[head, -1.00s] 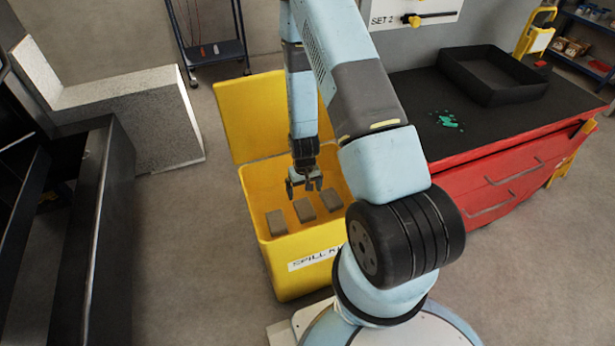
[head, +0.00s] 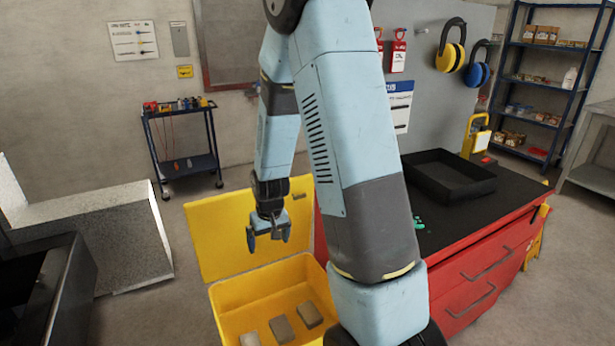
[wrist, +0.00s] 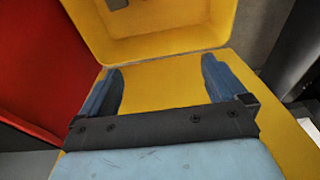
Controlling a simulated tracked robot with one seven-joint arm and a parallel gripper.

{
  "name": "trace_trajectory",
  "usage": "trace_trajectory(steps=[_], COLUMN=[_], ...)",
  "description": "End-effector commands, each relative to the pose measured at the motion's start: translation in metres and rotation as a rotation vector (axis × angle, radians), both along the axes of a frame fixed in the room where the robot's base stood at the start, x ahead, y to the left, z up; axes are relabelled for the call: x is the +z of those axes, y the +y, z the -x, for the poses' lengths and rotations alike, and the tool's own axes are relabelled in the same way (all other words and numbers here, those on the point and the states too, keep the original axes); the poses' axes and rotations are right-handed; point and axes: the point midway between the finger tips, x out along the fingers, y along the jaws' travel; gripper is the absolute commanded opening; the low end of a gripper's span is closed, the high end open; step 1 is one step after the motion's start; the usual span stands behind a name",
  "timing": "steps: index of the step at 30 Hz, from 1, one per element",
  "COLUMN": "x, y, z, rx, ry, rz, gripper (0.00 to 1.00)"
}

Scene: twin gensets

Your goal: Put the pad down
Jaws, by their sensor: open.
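The grey pads lie apart from one another on the floor of the yellow spill kit bin (head: 262,288): a left pad (head: 250,339), a middle pad (head: 281,329) and a right pad (head: 309,314). My gripper (head: 267,240) is open and empty, above the bin and in front of its raised yellow lid (head: 222,235). In the wrist view my gripper (wrist: 160,82) has its two blue-grey fingers wide apart with nothing between them. The bin (wrist: 165,42) fills the top there, and part of a grey pad (wrist: 117,3) shows at the upper edge.
A red cabinet (head: 480,275) stands right of the bin. Its black top holds a black tray (head: 450,190) and a green patch (head: 418,223). A dark cart (head: 187,165) stands behind, and a pale block (head: 105,245) at left. Open floor lies left of the bin.

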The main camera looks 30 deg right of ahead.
Motion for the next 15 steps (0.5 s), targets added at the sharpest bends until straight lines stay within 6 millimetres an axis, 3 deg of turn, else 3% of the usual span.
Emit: trace_trajectory(steps=[3, 15], x=[0.041, 0.158], y=[0.000, 0.000], z=[0.006, 0.051], rx=[0.002, 0.002], ry=[-0.034, -0.127], rz=[-0.001, 0.000], gripper=[0.98, 0.98])
